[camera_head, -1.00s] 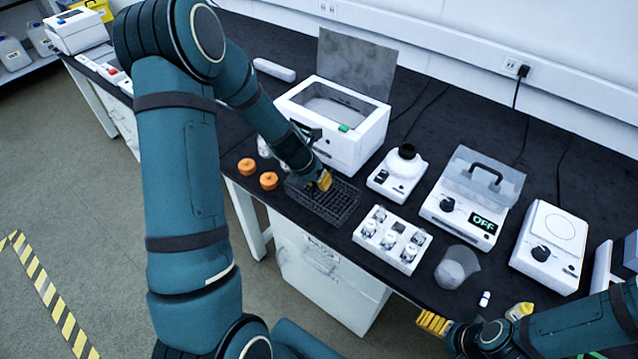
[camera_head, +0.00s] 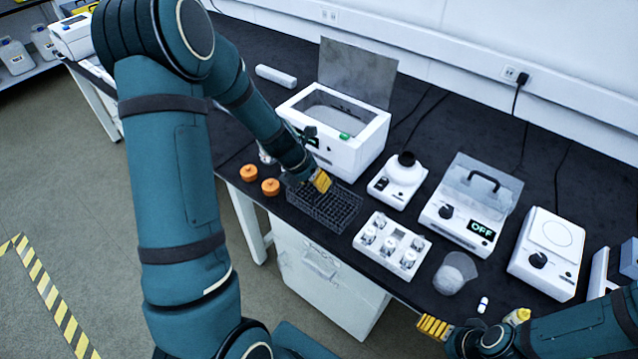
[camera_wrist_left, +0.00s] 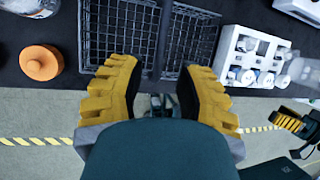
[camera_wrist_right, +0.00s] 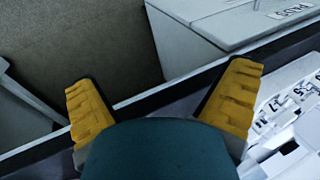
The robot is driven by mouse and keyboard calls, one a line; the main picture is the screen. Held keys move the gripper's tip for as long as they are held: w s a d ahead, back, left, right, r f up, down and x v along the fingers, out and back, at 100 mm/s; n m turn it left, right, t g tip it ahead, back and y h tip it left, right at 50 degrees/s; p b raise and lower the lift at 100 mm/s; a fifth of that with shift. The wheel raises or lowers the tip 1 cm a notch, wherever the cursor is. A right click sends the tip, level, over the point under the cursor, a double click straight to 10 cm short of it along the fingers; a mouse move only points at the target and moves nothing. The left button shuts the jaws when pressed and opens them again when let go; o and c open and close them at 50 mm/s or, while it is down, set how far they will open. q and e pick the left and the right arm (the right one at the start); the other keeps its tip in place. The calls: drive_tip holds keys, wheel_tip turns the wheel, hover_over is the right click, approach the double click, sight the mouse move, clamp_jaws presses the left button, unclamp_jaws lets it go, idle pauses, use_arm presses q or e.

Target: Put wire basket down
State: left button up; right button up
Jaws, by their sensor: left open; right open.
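The dark wire basket (camera_head: 330,208) sits on the black bench top near its front edge, between the orange-lidded jars and the white vial rack. In the left wrist view the wire basket (camera_wrist_left: 120,32) has two mesh sections with a dark bar between them. My left gripper (camera_head: 321,181) is over the basket's back part. In the left wrist view its yellow fingers (camera_wrist_left: 160,92) are spread wide with nothing between them. My right gripper (camera_head: 434,327) is open and empty at the bench's front edge, and its fingers (camera_wrist_right: 163,98) are apart in the right wrist view.
Orange-lidded jars (camera_head: 270,187) stand left of the basket. A white bath with raised lid (camera_head: 345,150) is behind it. The vial rack (camera_head: 392,244) is close on its right. A beaker (camera_head: 455,272) and stirrers (camera_head: 547,252) stand farther right.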

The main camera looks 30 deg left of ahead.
use_arm(q)
drive_tip(key=p+v, duration=0.3)
drive_tip(key=v, duration=0.5)
drive_tip(key=s+d+f+m, duration=0.1)
drive_tip(key=d+f+m, duration=0.2)
drive_tip(key=m, duration=0.3)
drive_tip(key=s+d+f+m+g, duration=0.1)
drive_tip(key=d+f+m, duration=0.3)
drive_tip(key=d+m, duration=0.1)
drive_tip(key=s+d+f+m+g, duration=0.1)
drive_tip(key=s+d+f+m, duration=0.1)
drive_tip(key=d+f+m, duration=0.2)
drive_tip(key=shift+d+f+m, duration=0.2)
drive_tip(key=shift+f+m, duration=0.05)
drive_tip(key=shift+m, duration=1.05)
drive_tip(key=s+d+f+m, duration=0.2)
drive_tip(key=s+d+m, duration=0.1)
drive_tip(key=d+m, duration=0.3)
drive_tip(key=s+d+f+m+h, duration=0.1)
drive_tip(key=s+d+f+m, duration=0.2)
drive_tip(key=d+m, duration=0.3)
drive_tip(key=m, duration=0.4)
drive_tip(key=shift+s+d+g, duration=0.15)
drive_tip(key=shift+s+g, duration=0.15)
drive_tip(key=shift+s, duration=0.1)
